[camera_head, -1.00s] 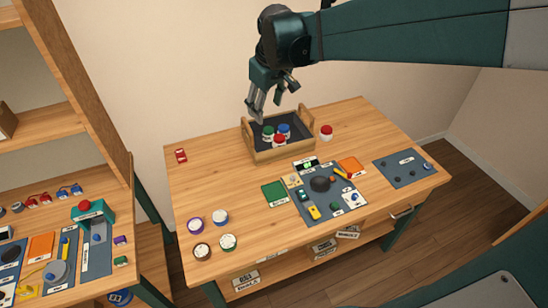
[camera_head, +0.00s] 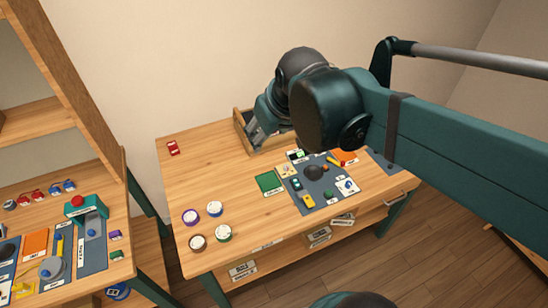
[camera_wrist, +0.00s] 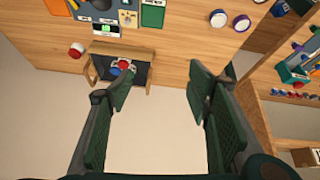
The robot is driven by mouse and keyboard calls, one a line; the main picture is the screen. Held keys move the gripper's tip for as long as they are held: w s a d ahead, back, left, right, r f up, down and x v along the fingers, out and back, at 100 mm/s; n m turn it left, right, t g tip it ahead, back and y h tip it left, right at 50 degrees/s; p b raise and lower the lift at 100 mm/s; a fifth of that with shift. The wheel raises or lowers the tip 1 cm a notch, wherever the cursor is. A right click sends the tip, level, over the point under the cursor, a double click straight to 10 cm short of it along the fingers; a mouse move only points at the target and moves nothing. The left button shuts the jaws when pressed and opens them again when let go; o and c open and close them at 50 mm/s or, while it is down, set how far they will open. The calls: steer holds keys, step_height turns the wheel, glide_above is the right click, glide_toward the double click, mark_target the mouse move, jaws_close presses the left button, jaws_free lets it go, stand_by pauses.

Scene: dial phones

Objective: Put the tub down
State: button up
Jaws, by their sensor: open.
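My gripper (camera_wrist: 158,85) is open, with nothing between its fingers in the wrist view. In the head view my gripper (camera_head: 256,136) is in front of the wooden crate (camera_head: 238,119), and my arm hides most of that crate. The wrist view shows the crate (camera_wrist: 148,76) beyond the left finger. Inside it are a red-lidded tub (camera_wrist: 124,64) and a blue-lidded tub (camera_wrist: 115,71), partly covered. Another red-lidded tub (camera_wrist: 76,49) stands on the table outside the crate. I cannot tell which tub is meant.
The wooden table (camera_head: 210,170) has clear room at its left middle. Several round white-topped pieces (camera_head: 214,208) stand at its front left. A dark panel with small parts (camera_head: 325,190) and a green card (camera_head: 269,182) lie to the right. A shelf unit (camera_head: 75,100) stands left.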

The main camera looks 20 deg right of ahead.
steer(key=s+a+f+m+t, duration=0.1)
steer(key=s+f, duration=0.2)
steer(key=s, duration=0.4)
steer(key=shift+s+a+f, duration=0.15)
steer(key=shift+s+f, duration=0.05)
